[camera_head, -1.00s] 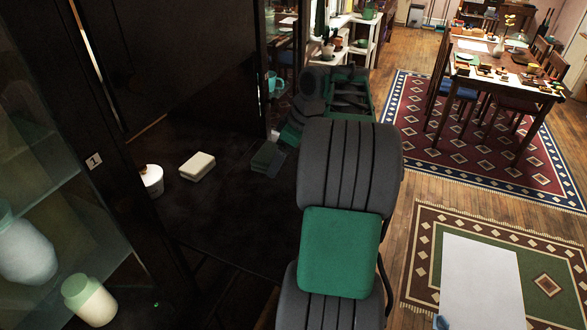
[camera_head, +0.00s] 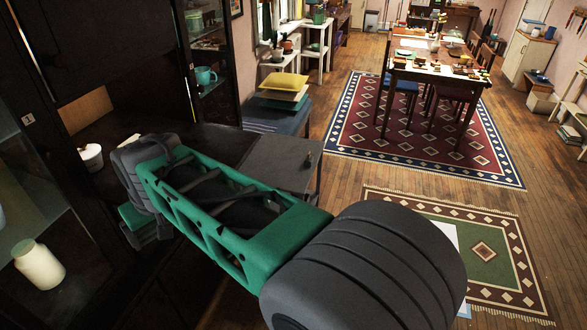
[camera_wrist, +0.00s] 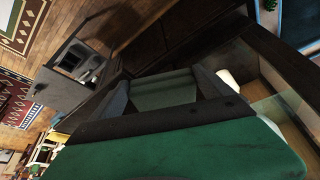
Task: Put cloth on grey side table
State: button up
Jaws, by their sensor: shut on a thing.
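In the wrist view my gripper (camera_wrist: 163,78) is shut on a flat, dull grey-green cloth (camera_wrist: 165,96), which spans between its two fingers. In the head view my arm crosses the picture. The gripper end (camera_head: 147,222) is at the left, in front of the dark cabinet, and the cloth is hidden there. The grey side table (camera_head: 275,163) stands right of the cabinet, beyond my arm. Its flat top is mostly bare, with a small dark item near the right edge. The gripper is left of the table and apart from it.
A white pot (camera_head: 91,157) stands on the cabinet's dark surface. A cream jar (camera_head: 38,266) is behind glass at lower left. Stacked cushions (camera_head: 284,92) lie on a bench behind the side table.

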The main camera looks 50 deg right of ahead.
aim_at(284, 171)
jog(key=u, duration=0.05)
jog(key=k, duration=0.6)
jog(key=z, duration=0.75)
jog(key=i, duration=1.1)
jog(key=u, duration=0.25)
